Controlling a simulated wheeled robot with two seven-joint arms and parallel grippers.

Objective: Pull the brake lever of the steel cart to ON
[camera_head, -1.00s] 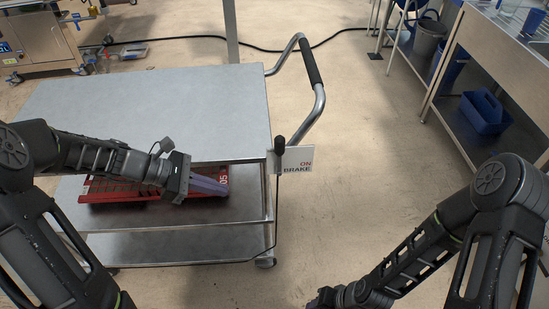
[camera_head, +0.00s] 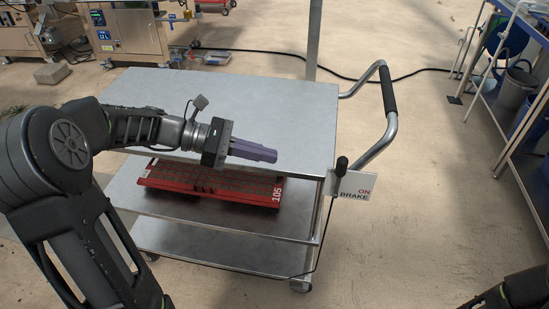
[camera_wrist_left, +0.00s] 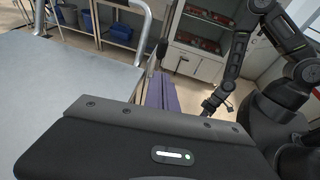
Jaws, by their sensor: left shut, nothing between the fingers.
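The steel cart (camera_head: 245,95) stands ahead with its push handle (camera_head: 389,95) on the right. Its brake lever (camera_head: 341,165) is a thin dark rod with a black knob, upright at the near right corner. It stands beside a white plate marked ON BRAKE (camera_head: 357,187). My left gripper (camera_head: 270,155) is shut and empty, its purple fingers pointing right towards the knob, with a gap between. In the left wrist view the fingers (camera_wrist_left: 160,95) show beside the cart top (camera_wrist_left: 50,90). My right arm shows at the right there; its finger state is unclear.
A red tray marked 105 (camera_head: 215,184) lies on the cart's middle shelf, below my left gripper. A dark cable (camera_head: 430,70) runs across the floor behind the cart. The floor right of the cart is clear.

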